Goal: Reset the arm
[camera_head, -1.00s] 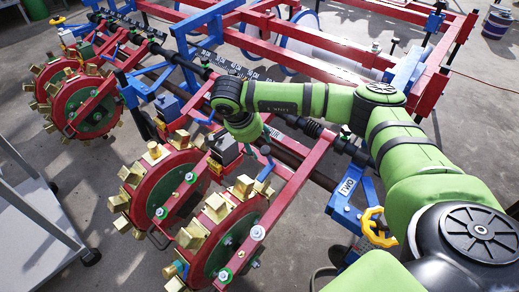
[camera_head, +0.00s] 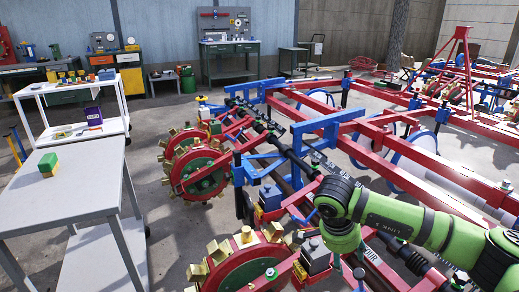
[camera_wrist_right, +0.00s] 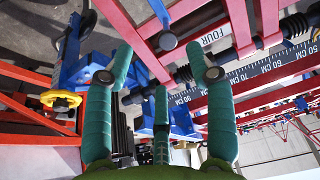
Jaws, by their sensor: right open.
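My right arm comes in from the lower right in the head view, with its wrist over the red and blue punch planter frame (camera_head: 379,163). My right gripper is mostly hidden by the wrist and arm there. In the right wrist view the right gripper (camera_wrist_right: 160,75) shows its green fingers spread apart, open and empty. Behind the fingers lie a ruler bar (camera_wrist_right: 270,69) with centimetre marks, a label reading FOUR (camera_wrist_right: 214,34) and a yellow knob (camera_wrist_right: 61,100). I cannot tell whether any finger touches the frame. My left gripper is in neither view.
Red punch wheels (camera_head: 196,170) with brass blocks stand along the planter's left side. A white cart (camera_head: 75,118) and a workbench (camera_head: 230,60) stand farther back. Some floor between is clear.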

